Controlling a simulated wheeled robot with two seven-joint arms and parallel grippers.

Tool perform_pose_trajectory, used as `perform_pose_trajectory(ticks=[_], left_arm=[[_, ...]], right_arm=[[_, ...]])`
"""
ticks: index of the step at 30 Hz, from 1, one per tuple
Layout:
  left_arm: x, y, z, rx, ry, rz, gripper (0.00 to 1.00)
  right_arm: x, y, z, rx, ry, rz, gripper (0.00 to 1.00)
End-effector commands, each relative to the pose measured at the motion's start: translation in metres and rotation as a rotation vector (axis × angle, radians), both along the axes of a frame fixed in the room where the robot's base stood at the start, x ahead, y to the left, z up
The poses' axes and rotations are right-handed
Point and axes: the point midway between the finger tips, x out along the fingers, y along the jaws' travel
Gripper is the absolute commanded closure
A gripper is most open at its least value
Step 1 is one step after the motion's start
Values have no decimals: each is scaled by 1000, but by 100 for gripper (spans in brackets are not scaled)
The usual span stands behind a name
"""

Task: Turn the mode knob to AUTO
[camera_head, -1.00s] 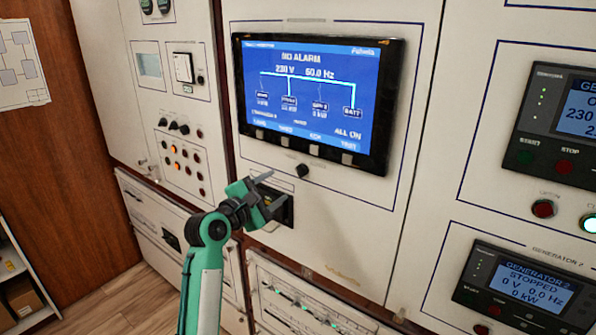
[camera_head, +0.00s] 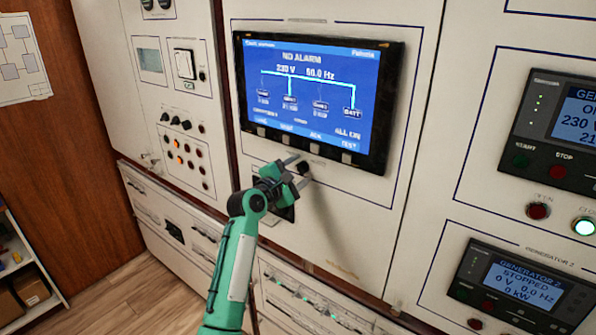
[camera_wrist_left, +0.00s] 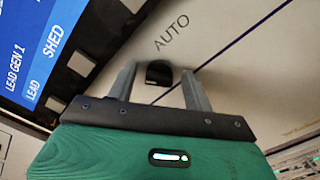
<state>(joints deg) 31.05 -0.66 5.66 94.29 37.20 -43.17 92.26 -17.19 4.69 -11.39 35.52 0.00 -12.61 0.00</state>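The mode knob (camera_head: 303,167) is a small dark knob on the white panel, just under the blue display. In the left wrist view the knob (camera_wrist_left: 158,72) is black, with the word AUTO (camera_wrist_left: 171,34) printed above it. My left gripper (camera_head: 299,173) is open in front of the panel. In the wrist view its two grey fingers stand on either side of the knob, with gaps showing, so it is not gripped. I cannot tell which way the knob points. My right gripper is in neither view.
The display screen (camera_head: 312,95) is just above the knob, with a row of buttons along its lower edge. A dark recessed fitting (camera_head: 284,212) is partly hidden behind my left gripper. Generator panels (camera_head: 525,285) stand at the right.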

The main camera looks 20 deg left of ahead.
Motion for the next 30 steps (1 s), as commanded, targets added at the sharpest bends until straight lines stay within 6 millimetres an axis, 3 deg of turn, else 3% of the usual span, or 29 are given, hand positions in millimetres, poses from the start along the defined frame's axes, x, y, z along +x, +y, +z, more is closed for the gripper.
perform_pose_trajectory(ticks=[1, 6, 7, 20, 30], left_arm=[[0, 0, 0, 0, 0, 0, 56], [0, 0, 0, 0, 0, 0, 90], [0, 0, 0, 0, 0, 0, 93], [0, 0, -1, 86, -30, 0, 93], [0, 0, -3, 346, -124, 0, 93]], right_arm=[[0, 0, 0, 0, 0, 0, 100], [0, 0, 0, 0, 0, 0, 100], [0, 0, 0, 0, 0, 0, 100], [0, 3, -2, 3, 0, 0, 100], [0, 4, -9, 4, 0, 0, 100]])
